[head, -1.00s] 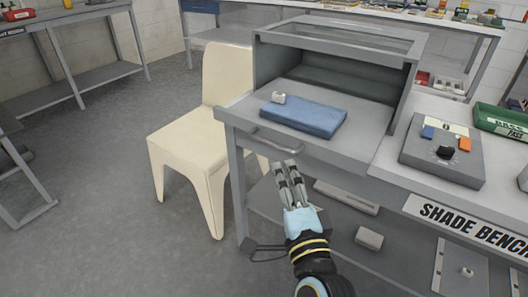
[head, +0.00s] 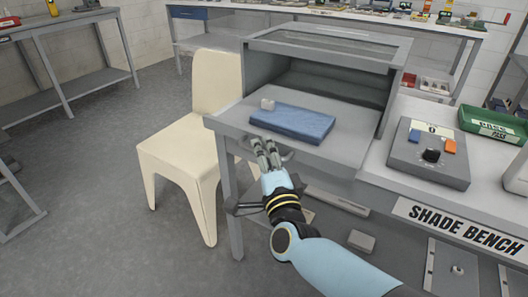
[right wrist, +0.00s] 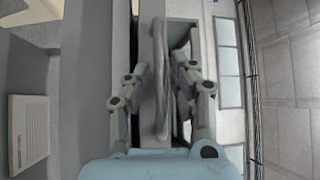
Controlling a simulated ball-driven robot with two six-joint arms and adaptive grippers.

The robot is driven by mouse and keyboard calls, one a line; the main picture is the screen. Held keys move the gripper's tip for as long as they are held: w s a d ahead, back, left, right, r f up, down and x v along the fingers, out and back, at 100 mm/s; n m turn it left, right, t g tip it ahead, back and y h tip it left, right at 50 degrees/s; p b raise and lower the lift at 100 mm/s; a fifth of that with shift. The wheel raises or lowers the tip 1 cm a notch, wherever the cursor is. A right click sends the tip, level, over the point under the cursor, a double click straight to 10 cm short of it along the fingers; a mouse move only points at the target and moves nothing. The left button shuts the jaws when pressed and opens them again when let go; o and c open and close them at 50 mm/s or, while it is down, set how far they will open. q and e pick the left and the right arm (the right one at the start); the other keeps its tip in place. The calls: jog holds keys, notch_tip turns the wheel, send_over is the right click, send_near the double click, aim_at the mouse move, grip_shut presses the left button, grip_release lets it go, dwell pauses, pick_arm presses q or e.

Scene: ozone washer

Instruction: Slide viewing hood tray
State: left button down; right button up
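The viewing hood (head: 330,50) is a grey box with a glazed top and an open front, standing on the bench. My right gripper (head: 265,146) is at the handle on the tray's front face. In the right wrist view, the handle bar (right wrist: 160,85) lies between the two fingers of the right gripper (right wrist: 162,80). They stand apart, with gaps seen beside the bar. My left gripper is not in view.
A cream chair (head: 200,130) stands close to the left of the bench. A grey control box (head: 430,155) with a dial and a green bin (head: 490,125) sit right of the hood.

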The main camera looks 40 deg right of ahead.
aim_at(279, 150)
grip_shut()
jog(key=shift+f, duration=0.1)
jog(key=d, duration=0.1)
jog(key=w+d, duration=0.1)
jog(key=d, duration=0.2)
jog(key=shift+w+d+f, duration=0.1)
jog(key=shift+w+d, duration=0.2)
jog(key=shift+w, duration=0.05)
jog(key=shift+a, duration=0.1)
jog(key=shift+o, duration=1.4)
grip_release()
